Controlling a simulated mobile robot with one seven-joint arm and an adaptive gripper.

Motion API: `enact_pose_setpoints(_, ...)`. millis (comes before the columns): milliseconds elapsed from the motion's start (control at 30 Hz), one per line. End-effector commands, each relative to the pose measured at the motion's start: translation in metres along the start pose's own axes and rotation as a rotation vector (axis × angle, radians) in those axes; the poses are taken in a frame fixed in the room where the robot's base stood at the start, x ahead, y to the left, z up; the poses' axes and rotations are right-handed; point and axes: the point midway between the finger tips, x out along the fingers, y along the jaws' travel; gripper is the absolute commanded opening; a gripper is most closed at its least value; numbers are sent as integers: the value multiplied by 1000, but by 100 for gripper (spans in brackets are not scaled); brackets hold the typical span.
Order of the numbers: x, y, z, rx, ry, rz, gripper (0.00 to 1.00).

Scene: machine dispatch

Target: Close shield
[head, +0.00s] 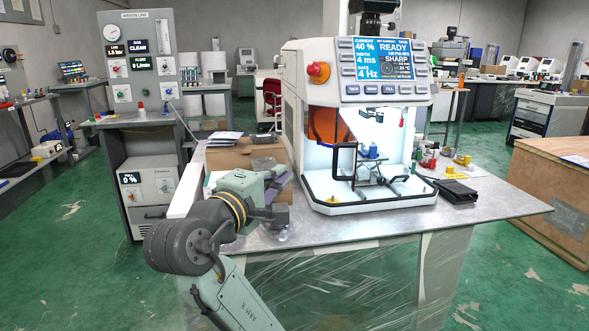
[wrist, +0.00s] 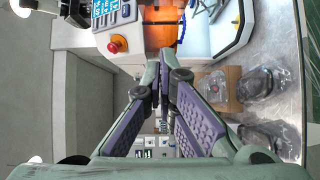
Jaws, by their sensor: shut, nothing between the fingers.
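The white benchtop machine (head: 292,75) stands on the metal table with its front chamber uncovered. An orange see-through panel (head: 328,125), which looks like the shield, shows at the left of the chamber; it also shows at the top of the wrist view (wrist: 161,32). A black rectangular frame (head: 344,160) stands at the chamber front; I cannot tell whether it belongs to the shield. My gripper (head: 284,178) is left of the machine, apart from it. In the wrist view its purple-padded fingers (wrist: 164,84) are shut and empty, pointing towards the machine's side.
A cardboard box (head: 238,155) and clear-wrapped items (wrist: 255,84) lie beside my gripper. A blue part (head: 372,151) stands inside the chamber. A black wallet-like item (head: 455,191) and small bottles lie right of the machine. The table's front right (head: 490,206) is clear.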

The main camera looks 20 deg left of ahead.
Motion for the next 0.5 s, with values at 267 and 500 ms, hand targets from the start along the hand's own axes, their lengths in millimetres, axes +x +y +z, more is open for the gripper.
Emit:
enact_pose_setpoints(267, 58, 2, 1, 0, -3, -3, 0)
enact_pose_setpoints(500, 91, 2, 16, 5, 0, -1, 0)
